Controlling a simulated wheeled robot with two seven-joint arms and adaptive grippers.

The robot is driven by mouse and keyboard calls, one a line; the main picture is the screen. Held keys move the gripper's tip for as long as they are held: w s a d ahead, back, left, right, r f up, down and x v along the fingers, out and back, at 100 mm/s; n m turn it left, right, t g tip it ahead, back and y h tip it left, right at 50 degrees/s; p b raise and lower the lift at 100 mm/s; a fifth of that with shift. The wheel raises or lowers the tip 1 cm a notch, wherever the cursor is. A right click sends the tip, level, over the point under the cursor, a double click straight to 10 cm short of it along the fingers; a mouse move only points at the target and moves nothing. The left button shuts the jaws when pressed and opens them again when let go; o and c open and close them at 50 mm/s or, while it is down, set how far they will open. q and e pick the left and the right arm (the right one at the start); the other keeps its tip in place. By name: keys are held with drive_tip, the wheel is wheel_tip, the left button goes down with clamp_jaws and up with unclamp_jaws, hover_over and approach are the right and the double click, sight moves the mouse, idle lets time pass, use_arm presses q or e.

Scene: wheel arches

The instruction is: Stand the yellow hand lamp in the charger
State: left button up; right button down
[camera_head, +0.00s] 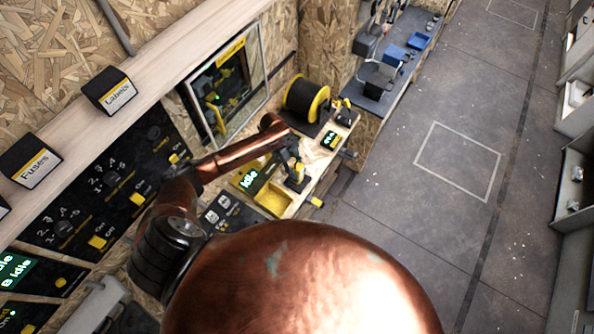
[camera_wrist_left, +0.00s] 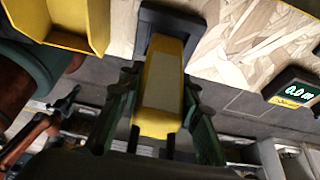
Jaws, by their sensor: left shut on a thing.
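The yellow hand lamp (camera_wrist_left: 160,92) is held between the two green fingers of my left gripper (camera_wrist_left: 160,120) in the left wrist view. Its far end meets a dark square holder (camera_wrist_left: 192,28), which looks like the charger. I cannot tell whether the lamp is seated in it or just above it. In the head view, my left gripper (camera_head: 293,163) is over the bench, with a bit of yellow lamp (camera_head: 299,168) showing and the dark charger (camera_head: 298,184) just below. My right gripper seems to be the small dark end of a copper arm (camera_wrist_left: 66,103), too small to read.
A small readout (camera_head: 331,139) and a black-and-yellow cable reel (camera_head: 305,98) stand farther along the bench. Switch panels (camera_head: 110,180) line the wall. The floor (camera_head: 400,230) is clear.

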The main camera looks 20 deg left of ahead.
use_arm(q)
drive_tip(key=shift+f, duration=0.45)
drive_tip(key=shift+f+b, duration=0.25)
drive_tip(key=shift+b, duration=0.1)
drive_tip(key=shift+f, duration=0.1)
idle(0.6)
drive_tip(key=o, duration=1.4)
drive_tip(key=shift+o, duration=0.2)
drive_tip(key=o, duration=0.4)
drive_tip(key=shift+o, duration=0.2)
